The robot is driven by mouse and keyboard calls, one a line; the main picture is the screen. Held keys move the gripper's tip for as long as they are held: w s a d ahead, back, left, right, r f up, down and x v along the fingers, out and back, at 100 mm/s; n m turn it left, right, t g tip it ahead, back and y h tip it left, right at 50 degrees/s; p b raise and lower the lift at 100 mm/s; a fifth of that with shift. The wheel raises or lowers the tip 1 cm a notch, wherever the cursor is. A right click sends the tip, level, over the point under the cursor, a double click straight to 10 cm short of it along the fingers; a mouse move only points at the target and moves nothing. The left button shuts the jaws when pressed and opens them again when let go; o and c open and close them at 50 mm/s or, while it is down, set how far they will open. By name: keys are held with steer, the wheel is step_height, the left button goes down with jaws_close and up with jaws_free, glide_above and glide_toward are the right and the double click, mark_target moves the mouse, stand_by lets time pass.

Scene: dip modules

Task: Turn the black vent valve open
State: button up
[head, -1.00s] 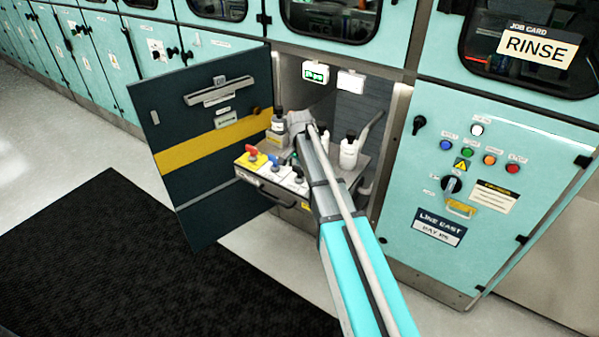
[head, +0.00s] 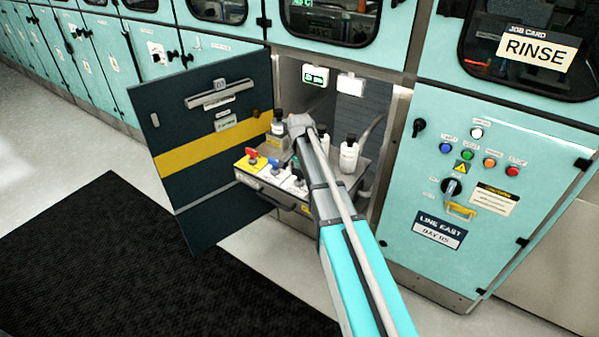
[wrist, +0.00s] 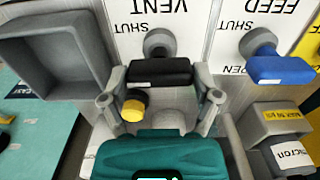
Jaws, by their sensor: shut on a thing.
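The black vent valve handle (wrist: 160,72) lies across the picture in the wrist view, in front of its grey round hub. My gripper (wrist: 158,80) has a finger at each end of the handle and is shut on it. The white label behind reads VENT and SHUT, upside down; any OPEN mark for this valve is hidden. A yellow knob-like part (wrist: 133,110) shows just below the handle's left end. In the head view my arm covers much of the vent end of the valve row, so the handle's angle cannot be told there.
The blue feed valve (wrist: 279,68) sits close to the right, with a red valve (head: 250,149) beyond it. A grey box-shaped holder (wrist: 55,55) stands at the left. Bottles (head: 348,155) stand behind the valves. The dark cabinet door (head: 205,190) hangs open at the left.

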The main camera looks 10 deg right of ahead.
steer(key=shift+n, duration=0.3)
steer(key=n, duration=0.8)
steer(key=shift+n, duration=0.4)
steer(key=n, duration=0.4)
steer(key=shift+n, duration=0.3)
steer(key=shift+s+n, duration=0.1)
steer(key=shift+n, duration=1.8)
steer(key=o, duration=1)
steer(key=shift+c, duration=0.2)
